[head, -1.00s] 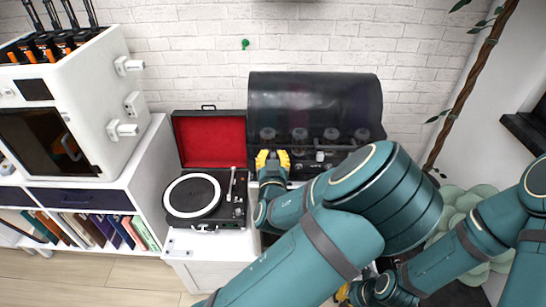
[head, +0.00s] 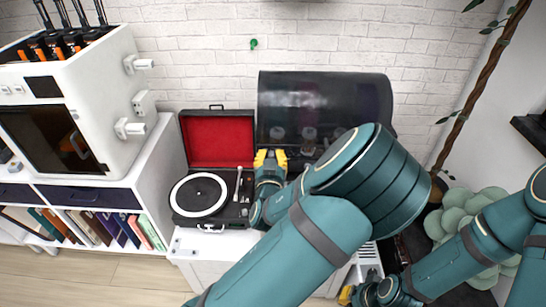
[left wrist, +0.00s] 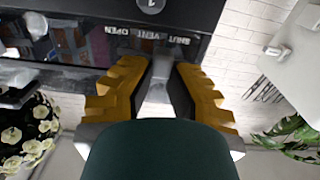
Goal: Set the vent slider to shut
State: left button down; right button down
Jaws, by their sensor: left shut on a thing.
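The vent slider (left wrist: 160,88) shows in the left wrist view as a pale grey piece between the yellow fingers. The black panel (left wrist: 92,12) above it carries upside-down labels, OPEN at left, VENT in the middle and SHUT at right. The grey piece stands nearer SHUT than OPEN; its exact stop is hidden by my fingers. My left gripper (head: 270,159) is shut on it, at the left front of the black machine with the dark clear hood (head: 320,100). My right gripper (head: 346,294) shows only partly, low in the head view, and its fingers are unclear.
An open record player (head: 199,195) with a red-lined lid stands just left of my left gripper. A white boxy machine (head: 105,75) stands on the shelf unit farther left. A plant (head: 470,215) is at the right. My left arm hides much of the black machine's front.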

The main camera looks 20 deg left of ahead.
pick_arm(q)
jog(key=c, duration=0.9)
grip_release()
jog(key=shift+a, duration=0.35)
jog(key=shift+d, duration=0.1)
jog(key=shift+d, duration=0.1)
jog(key=shift+s, duration=0.3)
jog(key=v, duration=0.7)
